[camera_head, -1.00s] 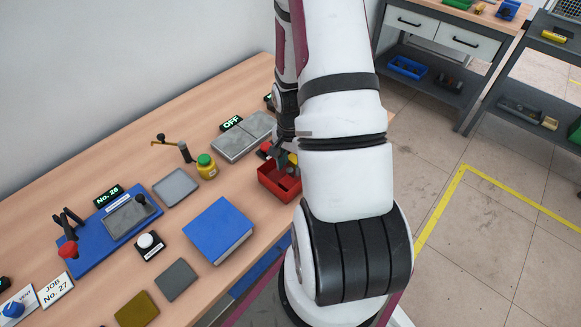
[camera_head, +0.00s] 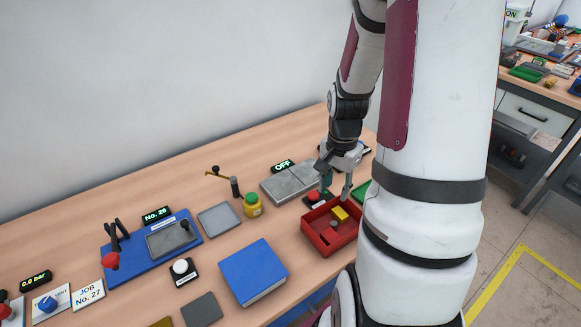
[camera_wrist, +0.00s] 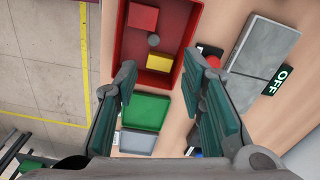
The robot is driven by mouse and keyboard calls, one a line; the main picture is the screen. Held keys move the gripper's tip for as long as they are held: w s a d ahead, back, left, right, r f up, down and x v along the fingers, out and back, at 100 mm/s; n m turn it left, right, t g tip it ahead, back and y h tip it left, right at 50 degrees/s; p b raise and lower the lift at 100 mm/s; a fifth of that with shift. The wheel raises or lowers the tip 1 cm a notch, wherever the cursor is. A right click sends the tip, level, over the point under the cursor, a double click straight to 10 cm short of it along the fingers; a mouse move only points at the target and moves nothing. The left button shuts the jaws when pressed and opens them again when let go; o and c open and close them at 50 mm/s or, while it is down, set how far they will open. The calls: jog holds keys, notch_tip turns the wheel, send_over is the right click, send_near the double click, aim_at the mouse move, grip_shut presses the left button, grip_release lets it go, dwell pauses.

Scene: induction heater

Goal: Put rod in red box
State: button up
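The red box (camera_head: 316,241) stands on the table's right part; it also shows at the top of the wrist view (camera_wrist: 122,62). A small grey round piece (camera_wrist: 153,40), possibly the rod's end, lies inside it between a red block (camera_wrist: 143,17) and a yellow block (camera_wrist: 158,62). The grey piece also shows in the head view (camera_head: 333,224). My gripper (camera_head: 337,188) is open and empty, above and just behind the box. In the wrist view its green-padded fingers (camera_wrist: 165,85) are wide apart with nothing between them.
A red button on a black base (camera_head: 316,198) stands close behind the box. A grey metal unit with an OFF sign (camera_head: 291,182) is left of it. A green tray (camera_wrist: 147,107) lies beside the box.

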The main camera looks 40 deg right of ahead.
jog(key=w+a+r+n+t+h, duration=0.1)
jog(key=w+a+r+n+t, duration=0.1)
jog(key=a+r+n, duration=0.85)
jog(key=s+a+r+n+t, duration=0.1)
jog(key=s+a+r+n, duration=0.1)
jog(key=s+a+r, duration=0.2)
jog(key=s+a+r+n+t+y, duration=0.1)
jog(key=s+a+r+n+t, duration=0.1)
jog(key=s+a+r, duration=0.3)
jog(key=a+r+n, duration=0.1)
jog(key=a+r, duration=0.2)
jog(key=r, duration=0.2)
jog(key=shift+a+r, duration=0.3)
jog(key=shift+n, duration=0.25)
